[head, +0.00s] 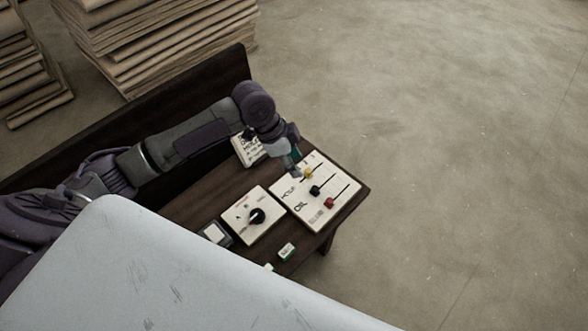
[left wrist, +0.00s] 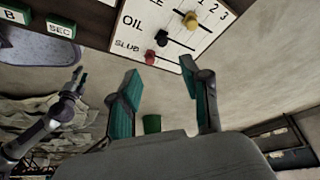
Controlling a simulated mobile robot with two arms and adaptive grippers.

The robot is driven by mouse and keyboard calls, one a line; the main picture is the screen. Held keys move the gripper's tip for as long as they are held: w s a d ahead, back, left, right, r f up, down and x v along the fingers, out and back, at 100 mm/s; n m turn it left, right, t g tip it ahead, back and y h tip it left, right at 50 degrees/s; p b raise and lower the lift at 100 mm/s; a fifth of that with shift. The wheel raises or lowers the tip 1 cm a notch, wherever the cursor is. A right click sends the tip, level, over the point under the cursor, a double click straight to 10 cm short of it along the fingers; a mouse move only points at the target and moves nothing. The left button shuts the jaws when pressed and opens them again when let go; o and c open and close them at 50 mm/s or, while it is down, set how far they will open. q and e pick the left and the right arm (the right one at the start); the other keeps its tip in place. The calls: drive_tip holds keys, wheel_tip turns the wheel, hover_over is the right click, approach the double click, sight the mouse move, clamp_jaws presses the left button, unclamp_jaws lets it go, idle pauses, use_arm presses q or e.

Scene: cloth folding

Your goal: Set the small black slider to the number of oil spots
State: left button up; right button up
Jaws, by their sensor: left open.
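A white panel (head: 335,207) on the dark bench carries yellow (head: 308,173), black (head: 314,190) and red (head: 328,203) sliders on parallel tracks. The small black slider (left wrist: 162,38) sits near the left end of the row marked OIL, with 1, 2, 3 printed along the panel's edge. My left gripper (head: 293,160) is over the panel's far edge, by the yellow slider. In the left wrist view its fingers (left wrist: 160,68) are apart and empty, with the red slider (left wrist: 150,57) near the gap. A thin arm with a small gripper (left wrist: 76,80) shows at left, probably my right. No oil spots can be made out.
A dial box (head: 246,225) with a black knob stands left of the panel, near a small grey device (head: 214,234) and a green-white piece (head: 287,251). Stacked sheets (head: 170,45) stand at the back. The floor at right is clear.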

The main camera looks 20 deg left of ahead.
use_arm(q)
drive_tip(key=b, duration=0.3)
approach(315, 187)
drive_tip(key=x, duration=0.7)
drive_tip(key=shift+s, duration=0.15)
drive_tip(key=shift+d+f, duration=0.3)
drive_tip(key=shift+f, duration=0.3)
use_arm(e)
drive_tip(key=w+a+r, duration=0.1)
drive_tip(key=w+r, duration=0.5)
drive_tip(key=r, duration=0.1)
drive_tip(key=shift+r+t, duration=0.3)
use_arm(q)
clamp_jaws()
